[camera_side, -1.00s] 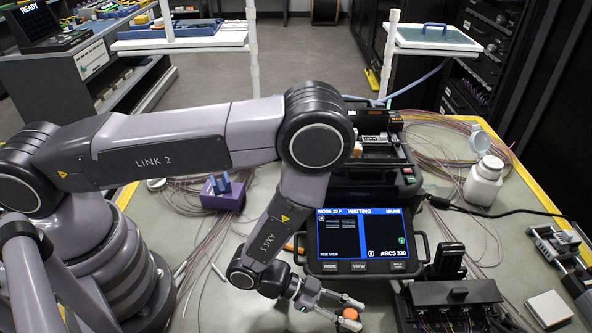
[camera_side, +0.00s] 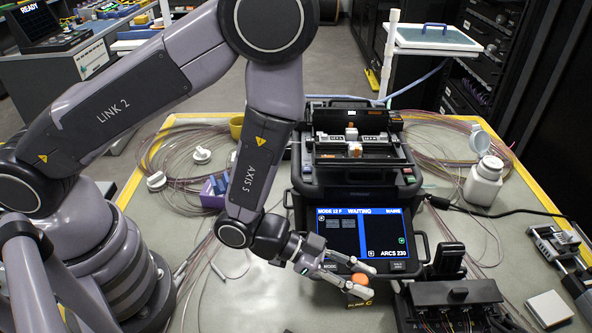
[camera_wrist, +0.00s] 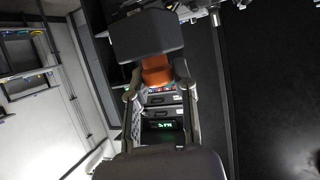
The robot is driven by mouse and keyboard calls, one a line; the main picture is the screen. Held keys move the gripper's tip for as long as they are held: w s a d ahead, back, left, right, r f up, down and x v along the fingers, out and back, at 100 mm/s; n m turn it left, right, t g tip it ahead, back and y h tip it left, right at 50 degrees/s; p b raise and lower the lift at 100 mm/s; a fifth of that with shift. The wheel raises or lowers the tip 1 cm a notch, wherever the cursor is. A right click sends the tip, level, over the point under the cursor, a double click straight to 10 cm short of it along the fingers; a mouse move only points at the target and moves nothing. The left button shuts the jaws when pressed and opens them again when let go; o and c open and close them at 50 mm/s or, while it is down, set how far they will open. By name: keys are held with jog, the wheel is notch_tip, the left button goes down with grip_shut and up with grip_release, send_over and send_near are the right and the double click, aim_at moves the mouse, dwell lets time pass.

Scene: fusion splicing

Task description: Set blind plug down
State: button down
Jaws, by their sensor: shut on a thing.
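In the wrist view the orange plug (camera_wrist: 157,70) sits between the dark fingertip pads, partly hidden by the upper pad.
The splicer (camera_side: 358,180) stands behind, its screen reading WAITING. A black fixture (camera_side: 452,295) is close on the right of my gripper. A white bottle (camera_side: 485,180) and a white block (camera_side: 549,309) are further right. Coiled fibres lie on both sides.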

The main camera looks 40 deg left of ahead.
aim_at(360, 277)
notch_tip(360, 277, up, 13)
jog(key=w+a+n+t+y, duration=0.35)
jog(key=w+a, duration=0.65)
jog(key=a, duration=0.5)
jog(key=w+a+n+t+y, duration=0.4)
jog(key=w+a, duration=0.5)
jog(key=a, duration=0.6)
jog(key=s+a+n+g+y, duration=0.1)
jog(key=s+a+n+y, duration=0.2)
jog(key=a, duration=0.9)
jog(key=s+a+n+y, duration=0.3)
jog(key=a, duration=0.9)
jog(key=s+a+n+g+y, duration=0.1)
jog(key=s+a+n+y, duration=0.15)
jog(key=a, duration=0.95)
notch_tip(360, 277, down, 11)
jog(key=shift+y, duration=0.3)
jog(key=w+a+f, duration=0.2)
jog(key=w+f, duration=0.1)
jog(key=w+a+f, duration=0.2)
jog(key=w+a, duration=0.1)
jog(key=w+a+f, duration=0.3)
jog(key=w, duration=0.1)
jog(key=shift+a+f, duration=0.15)
jog(key=shift+f, duration=0.2)
jog(key=shift+w+a+f, duration=0.2)
jog(key=shift+a+f, duration=0.05)
jog(key=shift+f, duration=0.2)
jog(key=shift+w+a+f, duration=0.1)
jog(key=shift+f, duration=1.55)
